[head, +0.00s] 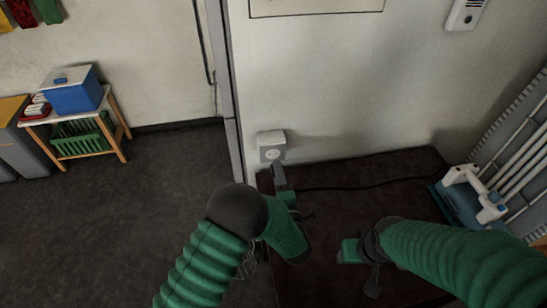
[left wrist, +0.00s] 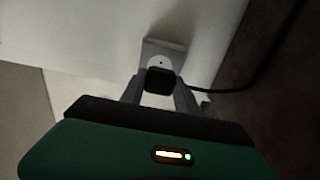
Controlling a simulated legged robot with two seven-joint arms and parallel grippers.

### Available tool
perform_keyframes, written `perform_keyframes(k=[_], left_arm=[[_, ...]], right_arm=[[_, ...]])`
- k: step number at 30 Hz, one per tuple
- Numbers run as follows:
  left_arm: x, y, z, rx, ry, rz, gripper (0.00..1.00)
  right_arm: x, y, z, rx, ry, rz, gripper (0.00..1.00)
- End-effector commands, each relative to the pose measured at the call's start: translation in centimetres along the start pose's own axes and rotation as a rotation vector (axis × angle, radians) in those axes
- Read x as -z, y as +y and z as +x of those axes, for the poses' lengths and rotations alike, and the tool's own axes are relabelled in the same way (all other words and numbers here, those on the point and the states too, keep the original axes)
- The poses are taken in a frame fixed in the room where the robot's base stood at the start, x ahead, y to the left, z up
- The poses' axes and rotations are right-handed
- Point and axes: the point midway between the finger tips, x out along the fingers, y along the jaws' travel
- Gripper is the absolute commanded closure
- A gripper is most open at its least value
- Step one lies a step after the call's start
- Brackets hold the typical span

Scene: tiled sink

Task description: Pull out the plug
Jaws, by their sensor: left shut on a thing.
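A black plug (left wrist: 160,80) sits between the fingers of my left gripper (left wrist: 158,92) in the left wrist view. In the head view my left gripper (head: 279,176) is shut on it, just in front of and below the wall socket (head: 271,147). The white and grey socket also shows in the left wrist view (left wrist: 163,50), behind the plug. Its round face is uncovered in the head view, and the plug looks apart from it. A black cord (head: 370,187) runs right from the gripper. My right gripper (head: 358,262) hangs over the dark surface; its opening is unclear.
The dark brown surface (head: 400,165) stands against the white wall. A white and blue device (head: 470,194) is at its right, by a grey ribbed panel (head: 515,150). At far left, a wooden stand (head: 115,125) holds a blue box (head: 73,93). Grey floor lies between.

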Motion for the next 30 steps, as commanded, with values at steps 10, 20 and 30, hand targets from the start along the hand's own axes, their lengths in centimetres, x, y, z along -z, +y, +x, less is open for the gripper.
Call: perform_keyframes(k=[10, 20, 30], left_arm=[[0.0, 0.1, -1.1, -0.001, 0.000, 0.000, 1.00], [0.0, 0.0, -1.1, -0.001, 0.000, 0.000, 1.00], [6.1, 2.0, 0.4, 0.003, -0.025, 0.003, 1.00]], right_arm=[[0.0, 0.0, -0.1, 0.000, 0.000, 0.000, 0.47], [0.0, 0.0, -0.1, 0.000, 0.000, 0.000, 0.47], [0.5, 0.0, -2.1, 0.000, 0.000, 0.000, 0.47]])
